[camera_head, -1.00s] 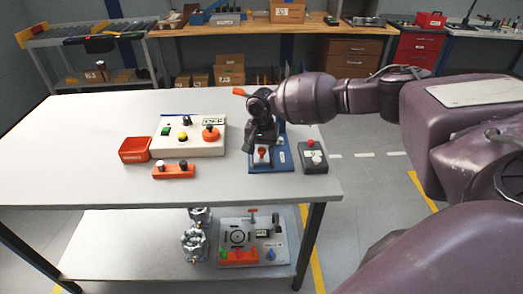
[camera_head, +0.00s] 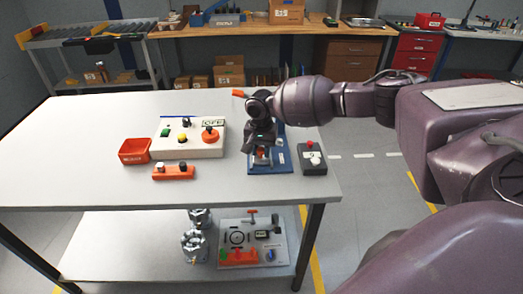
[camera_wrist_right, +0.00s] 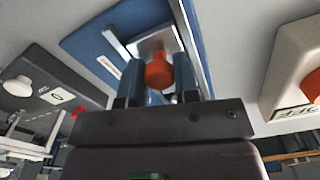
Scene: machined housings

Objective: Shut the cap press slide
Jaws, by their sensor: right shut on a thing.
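The cap press (camera_head: 284,158) is a blue fixture near the right end of the white table. Its slide is a pale metal plate (camera_wrist_right: 150,44) with an orange knob (camera_wrist_right: 158,72) in the right wrist view. My right gripper (camera_head: 261,153) reaches down over the press. In the wrist view its two fingers (camera_wrist_right: 158,82) stand on both sides of the orange knob and are shut on it. In the head view the gripper hides most of the slide and knob. I cannot tell exactly how far the slide is along its track. My left gripper is not in view.
A dark grey button box (camera_head: 313,158) stands just right of the press. A white control panel (camera_head: 203,145), an orange bin (camera_head: 134,150) and an orange block (camera_head: 174,173) stand left of it. The table's left part is clear.

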